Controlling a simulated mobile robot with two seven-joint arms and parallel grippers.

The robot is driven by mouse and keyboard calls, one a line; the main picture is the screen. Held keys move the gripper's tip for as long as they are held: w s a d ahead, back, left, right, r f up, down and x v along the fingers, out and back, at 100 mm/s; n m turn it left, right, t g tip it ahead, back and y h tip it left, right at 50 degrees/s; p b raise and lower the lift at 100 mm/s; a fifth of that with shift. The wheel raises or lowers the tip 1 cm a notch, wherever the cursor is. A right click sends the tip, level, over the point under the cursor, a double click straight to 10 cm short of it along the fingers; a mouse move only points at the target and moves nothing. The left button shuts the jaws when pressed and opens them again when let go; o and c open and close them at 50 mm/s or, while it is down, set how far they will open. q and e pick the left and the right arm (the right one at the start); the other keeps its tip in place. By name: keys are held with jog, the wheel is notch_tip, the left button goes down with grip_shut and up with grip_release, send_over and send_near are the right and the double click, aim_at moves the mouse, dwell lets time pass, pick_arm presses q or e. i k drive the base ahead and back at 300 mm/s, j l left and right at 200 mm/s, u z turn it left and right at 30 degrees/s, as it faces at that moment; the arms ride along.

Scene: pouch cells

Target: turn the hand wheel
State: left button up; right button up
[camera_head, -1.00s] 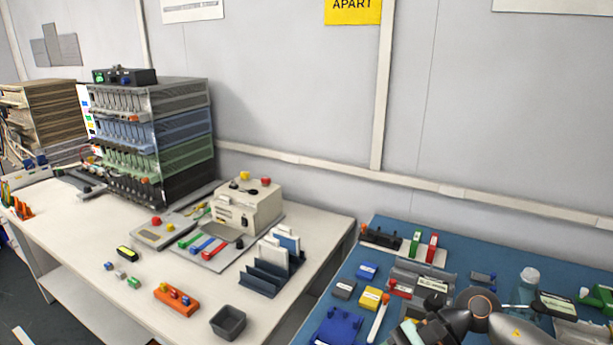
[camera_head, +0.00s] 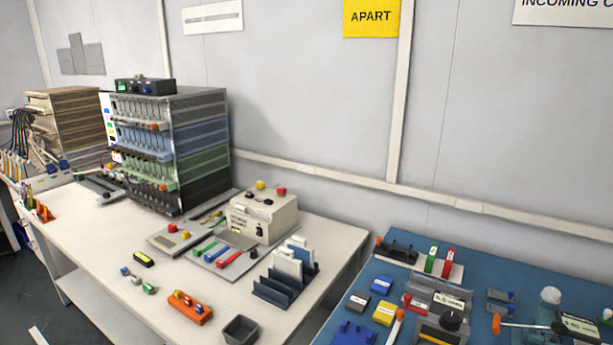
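No part that I can surely name as the hand wheel shows. A round black knob (camera_head: 452,319) sits on a grey device on the blue bench at the lower right; I cannot tell whether it is the hand wheel. Neither my left nor my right gripper is in view.
The blue bench (camera_head: 352,303) also holds a clear bottle (camera_head: 549,306), an orange-ended tool (camera_head: 497,324) and small coloured boxes. On the white table (camera_head: 97,261) are a rack tower (camera_head: 202,147), a beige machine (camera_head: 262,217), an orange block (camera_head: 190,308) and a dark bin (camera_head: 240,331).

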aim_at(450, 321)
jog(key=z, duration=1.25)
